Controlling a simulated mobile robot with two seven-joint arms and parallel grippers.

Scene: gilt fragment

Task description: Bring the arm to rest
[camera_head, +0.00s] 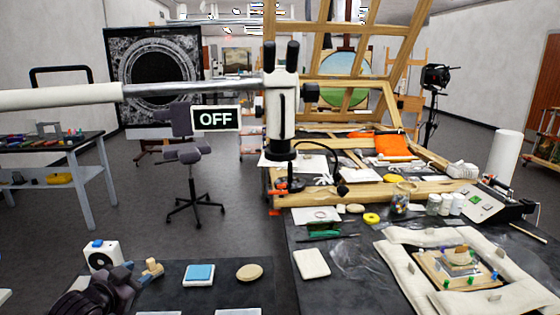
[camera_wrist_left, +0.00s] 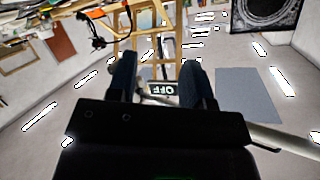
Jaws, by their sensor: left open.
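My left gripper is a dark shape (camera_head: 98,297) at the bottom left corner of the head view, partly cut off by the frame edge. In the left wrist view its two dark fingers (camera_wrist_left: 157,78) are spread apart with nothing held between them. Beyond them, the OFF sign (camera_wrist_left: 163,89) shows upside down. In the head view the same OFF sign (camera_head: 215,118) hangs below the boom of a microscope (camera_head: 281,105). My right gripper is in neither view.
Near the left gripper are a white device (camera_head: 102,256), a wooden piece (camera_head: 152,268), a blue pad (camera_head: 199,275) and a tan disc (camera_head: 249,272). Padded white bolsters (camera_head: 400,282) surround a framed fragment (camera_head: 455,268) at the right. A stool (camera_head: 190,170) stands on open floor behind.

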